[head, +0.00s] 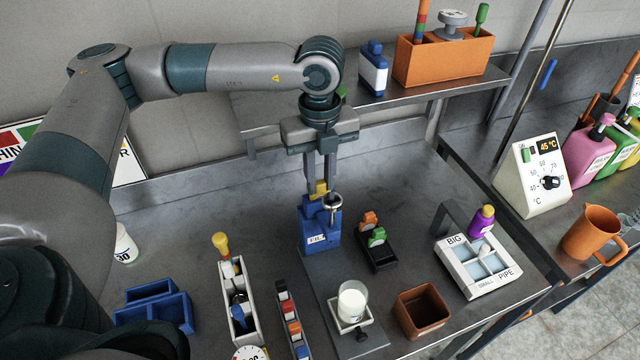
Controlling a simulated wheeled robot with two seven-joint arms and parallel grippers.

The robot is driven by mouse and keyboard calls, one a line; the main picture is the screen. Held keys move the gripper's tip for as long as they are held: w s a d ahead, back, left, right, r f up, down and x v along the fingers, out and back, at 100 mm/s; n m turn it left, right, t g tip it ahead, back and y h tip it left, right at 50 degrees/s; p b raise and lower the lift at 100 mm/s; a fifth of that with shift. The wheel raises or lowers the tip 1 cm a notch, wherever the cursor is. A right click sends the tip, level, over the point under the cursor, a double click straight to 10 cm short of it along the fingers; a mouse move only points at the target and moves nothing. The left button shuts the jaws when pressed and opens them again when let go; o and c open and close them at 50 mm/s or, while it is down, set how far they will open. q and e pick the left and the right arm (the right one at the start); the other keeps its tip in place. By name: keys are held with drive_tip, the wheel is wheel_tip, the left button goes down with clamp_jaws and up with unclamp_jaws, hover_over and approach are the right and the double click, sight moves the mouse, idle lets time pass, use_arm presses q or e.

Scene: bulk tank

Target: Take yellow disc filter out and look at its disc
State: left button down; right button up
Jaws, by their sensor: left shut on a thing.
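The yellow disc filter (319,188) is between the fingers of my left gripper (320,182), which points straight down and is shut on its yellow part. A round metal disc (332,202) shows just below and to the right of the yellow part, seen at a slant. Both are right at the top of a blue holder (322,238) with a white label. I cannot tell whether the filter's lower part is still inside the holder. The face of the disc is too small to read. My right gripper is not in view.
Right of the holder is a black rack (378,255) with orange and green pieces. A glass of white liquid (352,302), a brown square bin (422,312) and a white divided tray (478,265) stand nearer. Above is a shelf with an orange box (445,62). Bench behind is clear.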

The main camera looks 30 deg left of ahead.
use_arm(q)
drive_tip(key=shift+r+b, duration=0.35)
drive_tip(key=shift+r, duration=0.05)
drive_tip(key=r, duration=0.1)
drive_tip(key=r+b, duration=0.2)
drive_tip(key=shift+w+d+r, duration=0.1)
drive_tip(key=shift+w+d, duration=0.15)
drive_tip(key=shift+d, duration=0.1)
drive_tip(key=w+d+r+b, duration=0.4)
drive_tip(key=w+d+r, duration=0.2)
drive_tip(key=d, duration=0.3)
drive_tip(key=shift+r, duration=0.45)
drive_tip(key=shift+d+r, duration=0.1)
wheel_tip(320, 180, up, 7)
drive_tip(key=p, duration=0.2)
idle(0.6)
